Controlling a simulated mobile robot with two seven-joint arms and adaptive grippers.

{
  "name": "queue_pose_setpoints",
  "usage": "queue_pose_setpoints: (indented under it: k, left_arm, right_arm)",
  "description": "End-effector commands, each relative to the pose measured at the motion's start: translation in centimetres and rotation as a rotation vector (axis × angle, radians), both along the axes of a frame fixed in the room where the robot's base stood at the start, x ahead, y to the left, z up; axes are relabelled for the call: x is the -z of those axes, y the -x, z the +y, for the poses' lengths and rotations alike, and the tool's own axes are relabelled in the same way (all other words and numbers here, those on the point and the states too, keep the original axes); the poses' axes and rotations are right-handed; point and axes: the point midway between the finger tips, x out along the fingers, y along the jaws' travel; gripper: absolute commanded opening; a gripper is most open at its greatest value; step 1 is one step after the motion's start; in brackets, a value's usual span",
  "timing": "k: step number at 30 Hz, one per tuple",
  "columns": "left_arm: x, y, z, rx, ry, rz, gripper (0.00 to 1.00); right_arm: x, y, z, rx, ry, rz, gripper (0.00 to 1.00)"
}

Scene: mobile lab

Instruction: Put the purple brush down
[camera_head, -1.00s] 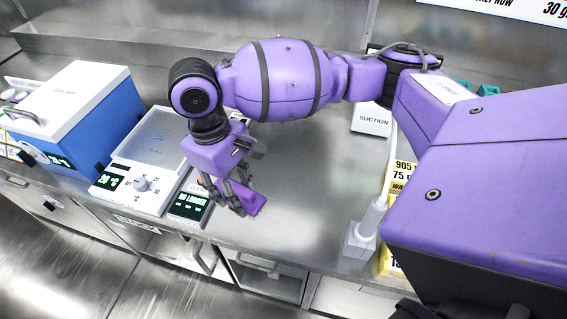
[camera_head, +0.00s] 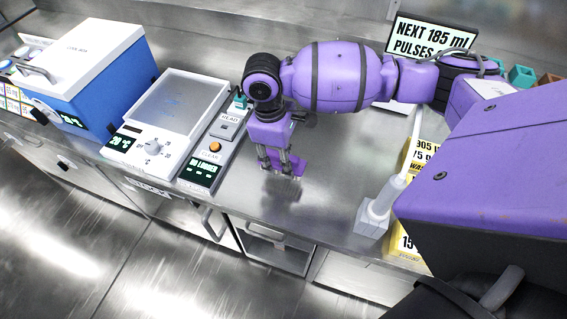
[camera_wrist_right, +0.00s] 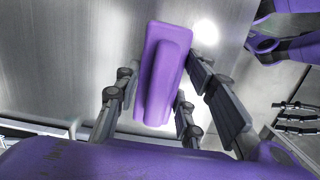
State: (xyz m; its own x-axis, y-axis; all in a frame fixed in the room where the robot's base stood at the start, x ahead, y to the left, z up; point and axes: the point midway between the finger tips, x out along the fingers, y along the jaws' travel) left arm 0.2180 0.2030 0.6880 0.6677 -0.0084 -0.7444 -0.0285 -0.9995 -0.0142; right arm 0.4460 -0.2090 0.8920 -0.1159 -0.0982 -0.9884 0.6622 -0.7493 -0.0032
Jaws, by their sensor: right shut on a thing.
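My right gripper (camera_head: 280,170) is shut on the purple brush (camera_head: 291,164), over the steel bench to the right of the data logger. In the right wrist view the brush (camera_wrist_right: 164,72) is a purple block with a raised ridge, held between the dark fingers of my right gripper (camera_wrist_right: 160,112). I cannot tell whether the brush touches the bench. What looks like my left gripper (camera_wrist_right: 298,118) shows at the right edge of the right wrist view, too cut off to read.
The data logger (camera_head: 206,172) and a white hotplate-like device (camera_head: 150,146) stand left of my gripper, with a blue cool box (camera_head: 92,85) beyond. A pale upright stand (camera_head: 372,217) and yellow labelled boxes (camera_head: 412,245) are to the right. The bench (camera_head: 320,185) between is clear.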

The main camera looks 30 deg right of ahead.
Motion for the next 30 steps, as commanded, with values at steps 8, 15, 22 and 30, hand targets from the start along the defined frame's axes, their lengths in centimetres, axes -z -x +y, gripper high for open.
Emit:
queue_pose_setpoints:
  k: [8,15,22,30]
  left_arm:
    - [0.4,0.3,0.1,-0.001,-0.002,0.006,0.55]
    - [0.5,0.3,0.1,-0.006,0.000,0.005,0.55]
    - [0.4,0.2,0.0,-0.009,0.001,0.002,0.55]
    - [0.4,0.1,0.0,-0.006,0.002,0.001,0.55]
  right_arm:
    - [2.6,-0.4,-0.9,0.001,-0.001,0.001,0.05]
    - [4.0,-0.5,-0.9,0.000,0.000,-0.004,0.05]
    - [4.3,-0.4,-0.9,0.000,-0.001,-0.004,0.05]
    - [4.3,-0.4,-0.9,0.000,0.000,-0.003,0.55]
